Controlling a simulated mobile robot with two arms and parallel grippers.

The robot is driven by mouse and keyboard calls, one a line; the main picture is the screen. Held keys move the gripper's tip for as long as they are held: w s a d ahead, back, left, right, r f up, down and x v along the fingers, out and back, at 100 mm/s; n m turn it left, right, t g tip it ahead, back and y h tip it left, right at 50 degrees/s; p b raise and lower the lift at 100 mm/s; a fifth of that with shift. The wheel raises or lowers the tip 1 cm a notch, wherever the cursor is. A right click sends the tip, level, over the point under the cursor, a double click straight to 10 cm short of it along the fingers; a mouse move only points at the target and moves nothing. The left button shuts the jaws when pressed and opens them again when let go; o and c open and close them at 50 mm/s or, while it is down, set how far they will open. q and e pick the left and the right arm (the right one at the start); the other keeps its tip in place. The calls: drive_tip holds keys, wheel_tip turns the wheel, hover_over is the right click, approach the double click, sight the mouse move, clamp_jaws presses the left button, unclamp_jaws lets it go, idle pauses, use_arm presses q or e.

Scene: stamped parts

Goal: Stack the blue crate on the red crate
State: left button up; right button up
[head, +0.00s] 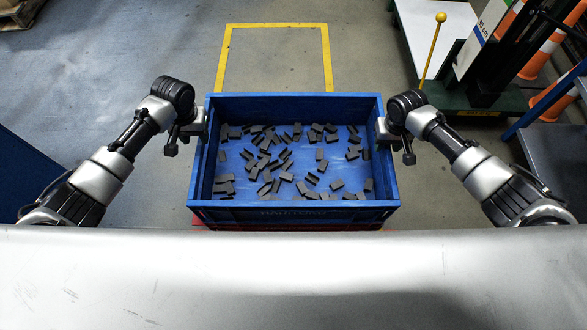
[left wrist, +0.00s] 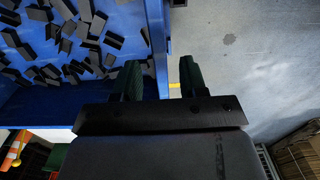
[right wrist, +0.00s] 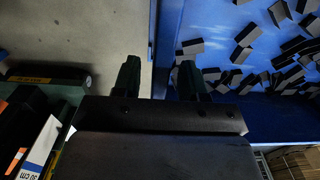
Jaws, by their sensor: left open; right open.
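The blue crate (head: 292,213) is in the middle of the head view, holding many small dark parts. A thin strip of the red crate (head: 290,227) shows beneath its near edge; the rest is hidden, so I cannot tell exactly how the two meet. My left gripper (head: 200,122) is at the crate's left wall. In the left wrist view its open fingers (left wrist: 160,78) are on either side of the blue wall (left wrist: 157,40). My right gripper (head: 385,130) is at the right wall. In the right wrist view its open fingers (right wrist: 160,80) straddle that wall (right wrist: 168,30).
A yellow floor marking (head: 275,27) lies beyond the crate. A green-based trolley with a yellow-knobbed post (head: 432,50) and orange cones (head: 545,52) stand at the right. A blue surface (head: 25,165) is at the left. The floor between is clear.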

use_arm(q)
wheel_tip(320, 180, up, 6)
drive_tip(key=shift+f, duration=0.1)
use_arm(e)
wheel_tip(320, 180, up, 12)
idle(0.4)
idle(0.4)
